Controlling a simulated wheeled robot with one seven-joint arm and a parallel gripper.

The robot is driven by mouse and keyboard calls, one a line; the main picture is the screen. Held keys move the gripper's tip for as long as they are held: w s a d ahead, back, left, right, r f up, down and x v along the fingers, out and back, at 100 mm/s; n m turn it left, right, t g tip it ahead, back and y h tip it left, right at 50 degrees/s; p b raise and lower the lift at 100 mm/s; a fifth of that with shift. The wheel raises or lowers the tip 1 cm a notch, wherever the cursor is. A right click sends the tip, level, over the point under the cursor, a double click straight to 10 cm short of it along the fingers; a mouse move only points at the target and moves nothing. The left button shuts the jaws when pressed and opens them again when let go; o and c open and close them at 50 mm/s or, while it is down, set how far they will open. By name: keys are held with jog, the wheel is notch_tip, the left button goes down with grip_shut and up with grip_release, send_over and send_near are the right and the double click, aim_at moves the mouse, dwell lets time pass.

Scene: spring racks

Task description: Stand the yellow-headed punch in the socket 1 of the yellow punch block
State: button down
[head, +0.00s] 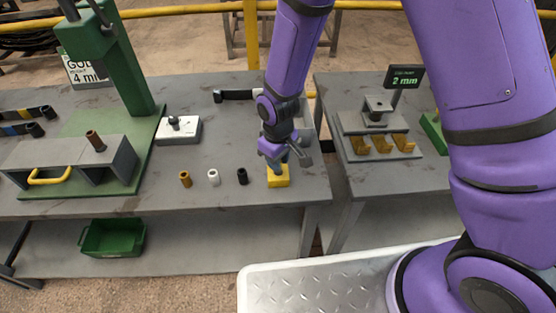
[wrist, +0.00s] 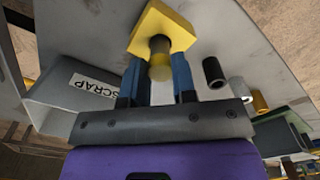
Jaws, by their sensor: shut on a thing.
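The yellow punch block (head: 278,181) sits on the grey bench near its right front corner, and it also shows at the top of the wrist view (wrist: 176,24). My gripper (head: 278,164) is directly over it, pointing down. In the wrist view its two blue fingers (wrist: 158,80) are shut on the yellow-headed punch (wrist: 160,68). The yellow head is on the near side, and a darker shank runs toward the block. The shank's end overlaps the block; I cannot tell whether it is inside a socket. The socket and its number are hidden.
Black (head: 242,176), white (head: 213,177) and orange-brown (head: 185,179) cylinders stand in a row left of the block. A grey bin labelled SCRAP (wrist: 60,88) is close to the gripper. A white control box (head: 179,131) and a green press (head: 128,60) stand farther left.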

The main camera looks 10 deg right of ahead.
jog(key=shift+f, duration=0.3)
jog(key=shift+f, duration=0.15)
jog(key=c, duration=0.9)
grip_release()
notch_tip(320, 180, up, 12)
jog(key=shift+r, duration=0.15)
